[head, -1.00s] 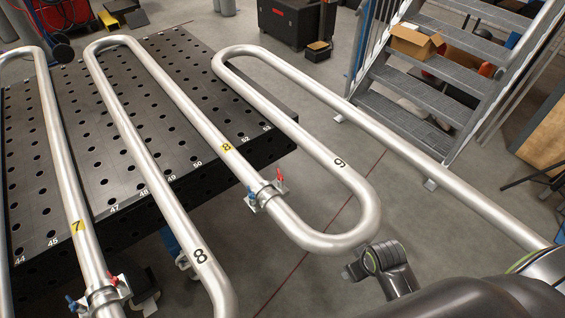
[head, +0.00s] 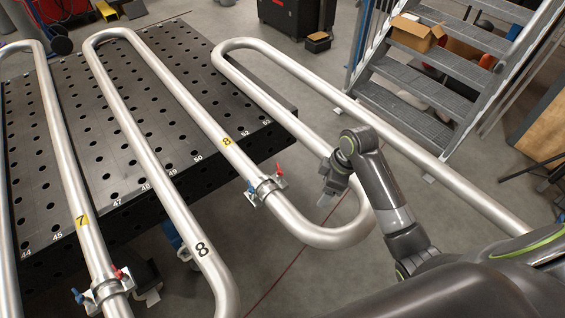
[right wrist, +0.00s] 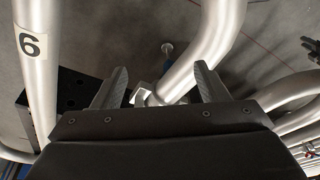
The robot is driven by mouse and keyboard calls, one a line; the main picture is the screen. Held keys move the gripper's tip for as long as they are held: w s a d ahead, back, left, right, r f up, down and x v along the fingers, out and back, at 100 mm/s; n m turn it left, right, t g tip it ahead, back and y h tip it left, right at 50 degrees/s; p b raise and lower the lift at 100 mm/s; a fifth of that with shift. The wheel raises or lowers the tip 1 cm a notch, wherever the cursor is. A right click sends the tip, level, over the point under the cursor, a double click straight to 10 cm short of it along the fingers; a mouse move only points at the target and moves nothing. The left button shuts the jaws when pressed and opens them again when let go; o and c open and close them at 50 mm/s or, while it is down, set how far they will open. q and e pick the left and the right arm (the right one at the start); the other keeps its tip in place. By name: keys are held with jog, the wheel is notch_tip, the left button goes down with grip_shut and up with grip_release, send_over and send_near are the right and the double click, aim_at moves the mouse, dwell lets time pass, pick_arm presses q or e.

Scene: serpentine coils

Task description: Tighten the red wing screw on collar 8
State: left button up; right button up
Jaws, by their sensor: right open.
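Collar 8 (head: 265,187) is a silver clamp around the pipe beside the yellow 8 label (head: 227,142). Its red wing screw (head: 279,170) stands up on the collar's right side. A blue wing screw (head: 251,188) is on the left side. My right gripper (head: 326,198) is right of the collar, inside the pipe's bend, apart from the screw and pointing down. In the right wrist view its two fingers (right wrist: 160,88) are spread, with a pipe and a small bright metal part behind them; I cannot tell which part. My left gripper is out of view.
Collar 7 (head: 108,289), also with red and blue wing screws, is at the lower left beside the yellow 7 label (head: 82,221). The perforated black table (head: 150,168) lies under the coils. Metal stairs (head: 410,115) stand behind at right.

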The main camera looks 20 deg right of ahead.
jog(key=w+r+n+g+y, duration=0.1)
jog(key=w+r+n, duration=0.3)
jog(key=w+r, duration=0.45)
jog(key=n+y, duration=0.1)
jog(key=n, duration=0.2)
send_near(279, 170)
jog(key=shift+g, duration=0.3)
jog(key=shift+w+d+b+x, duration=0.1)
jog(key=shift+w+b+x, duration=0.1)
jog(key=shift+b+x, duration=1.45)
jog(key=shift+w+d+b+x, duration=0.15)
jog(key=shift+b+x, duration=0.75)
jog(key=shift+b, duration=1.6)
jog(key=shift+w+a+b+x, duration=0.1)
jog(key=shift+w+b+x, duration=0.1)
jog(key=shift+b+x, duration=1.45)
jog(key=shift+d+r+b, duration=0.2)
jog(key=shift+r+b, duration=0.05)
jog(key=shift+b, duration=0.15)
